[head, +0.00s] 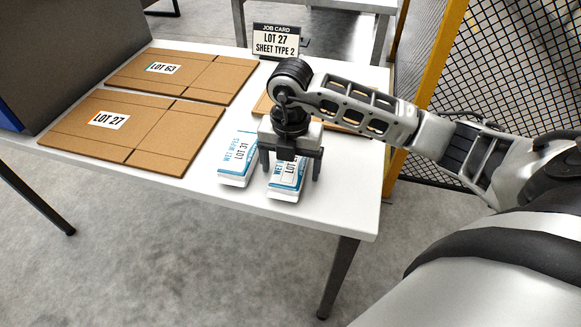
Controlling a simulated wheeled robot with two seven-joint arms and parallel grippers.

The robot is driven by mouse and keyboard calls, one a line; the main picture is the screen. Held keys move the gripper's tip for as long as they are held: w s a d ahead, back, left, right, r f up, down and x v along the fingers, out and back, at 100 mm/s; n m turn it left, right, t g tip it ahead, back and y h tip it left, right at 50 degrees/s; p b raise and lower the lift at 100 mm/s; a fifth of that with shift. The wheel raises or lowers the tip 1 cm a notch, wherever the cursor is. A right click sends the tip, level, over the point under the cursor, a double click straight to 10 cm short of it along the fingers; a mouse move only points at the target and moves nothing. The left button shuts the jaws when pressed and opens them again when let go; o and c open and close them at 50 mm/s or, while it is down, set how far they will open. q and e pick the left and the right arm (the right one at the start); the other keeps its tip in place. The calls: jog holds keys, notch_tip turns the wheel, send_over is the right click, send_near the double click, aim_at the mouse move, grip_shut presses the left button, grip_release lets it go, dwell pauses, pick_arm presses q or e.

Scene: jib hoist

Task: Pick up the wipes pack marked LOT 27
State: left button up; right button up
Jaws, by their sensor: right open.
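Two white-and-blue wipes packs lie side by side near the front edge of the white table. The left wipes pack (236,160) reads LOT 31. The right wipes pack (286,187) is partly covered by my right gripper, and its lot number cannot be read. My right gripper (291,176) points down over the right pack with its jaws open, one finger on each side of it. I cannot tell whether the fingers touch it. My left gripper is out of view.
A job card (275,41) at the back reads LOT 27, SHEET TYPE 2. Flat cardboard sheets marked LOT 27 (133,135) and LOT 63 (190,77) lie on the left of the table (340,213). Another board is partly behind my arm. A yellow-framed mesh fence (430,60) stands right.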

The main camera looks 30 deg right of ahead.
jog(key=c, duration=1.1)
jog(key=shift+r, duration=0.15)
